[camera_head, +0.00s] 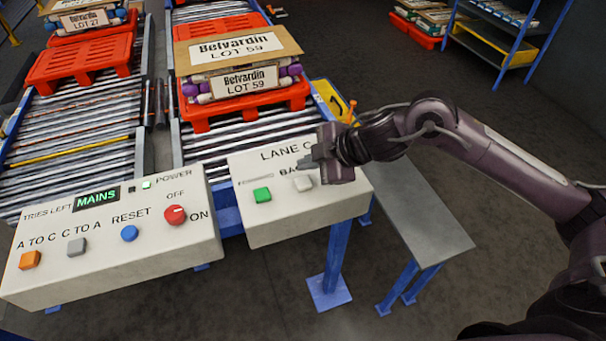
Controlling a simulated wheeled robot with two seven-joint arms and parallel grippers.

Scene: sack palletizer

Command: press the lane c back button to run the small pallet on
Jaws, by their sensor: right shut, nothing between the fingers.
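The lane C control box (265,213) stands at the end of the right-hand roller lane. It carries a green button (262,195) and a pale grey button (303,183). The label above the grey button is partly hidden and shows "BA". My right gripper (304,165) is shut and empty, just above the grey button; I cannot tell whether it touches it. A small red pallet (201,121) sits on the right-hand lane. It bears sacks and a board marked "Belvardin LOT 59" (238,50). My left gripper is not in view.
The mains box (110,255) at left has orange, grey, blue and red controls and a lit "MAINS" display. Another red pallet (80,62) is on the left lane. A grey table (425,215) stands under my right arm. A blue rack (500,40) is at the back right.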

